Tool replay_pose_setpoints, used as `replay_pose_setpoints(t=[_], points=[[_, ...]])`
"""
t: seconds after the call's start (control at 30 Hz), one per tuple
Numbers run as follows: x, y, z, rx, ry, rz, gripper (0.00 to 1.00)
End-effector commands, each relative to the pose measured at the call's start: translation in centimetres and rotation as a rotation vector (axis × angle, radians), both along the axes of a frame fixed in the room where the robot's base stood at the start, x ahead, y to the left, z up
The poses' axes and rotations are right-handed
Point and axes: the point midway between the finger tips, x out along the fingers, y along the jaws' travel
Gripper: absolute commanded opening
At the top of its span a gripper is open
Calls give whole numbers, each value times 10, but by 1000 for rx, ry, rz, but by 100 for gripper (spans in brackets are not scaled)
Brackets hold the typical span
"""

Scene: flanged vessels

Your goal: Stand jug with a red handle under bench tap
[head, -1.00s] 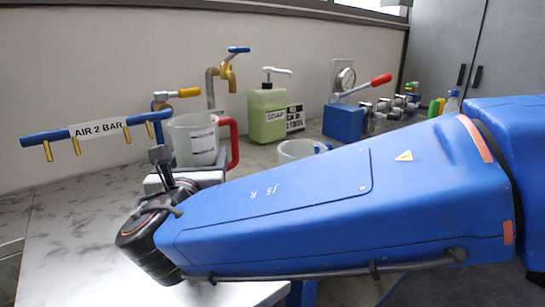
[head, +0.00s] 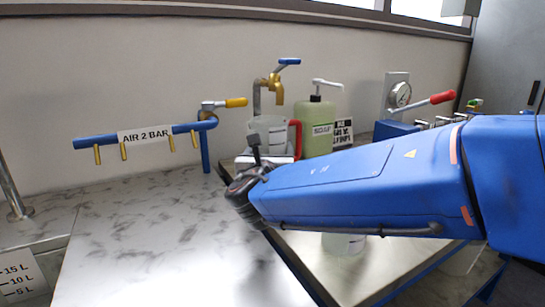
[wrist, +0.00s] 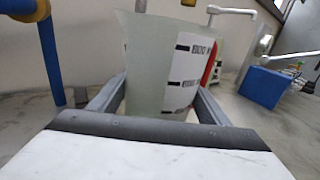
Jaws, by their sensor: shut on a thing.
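The jug with a red handle (head: 268,134) is a clear, pale vessel with a printed scale. Its red handle (head: 298,140) is on the right. In the head view it appears below the brass bench tap (head: 273,84) with a blue lever; whether it is in front of the spout or directly under it I cannot tell. In the wrist view my gripper (wrist: 158,103) has a finger on each side of the jug (wrist: 148,65) and is shut on it. The jug looks roughly upright. Its base is hidden by my gripper and arm.
A green soap bottle (head: 318,125) stands close right of the jug. A clear vessel (head: 343,243) is below my arm. The marble top at left is clear.

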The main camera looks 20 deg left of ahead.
Motion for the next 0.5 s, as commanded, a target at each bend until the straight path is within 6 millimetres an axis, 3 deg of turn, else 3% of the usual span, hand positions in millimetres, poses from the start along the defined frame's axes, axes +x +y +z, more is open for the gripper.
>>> replay_pose_setpoints(t=[0.2, 0.37, 0.5], points=[[32, 9, 0, 1, 0, -1, 42], [37, 10, -2, 0, 0, -1, 42], [36, 10, -16, -2, 0, 1, 42]])
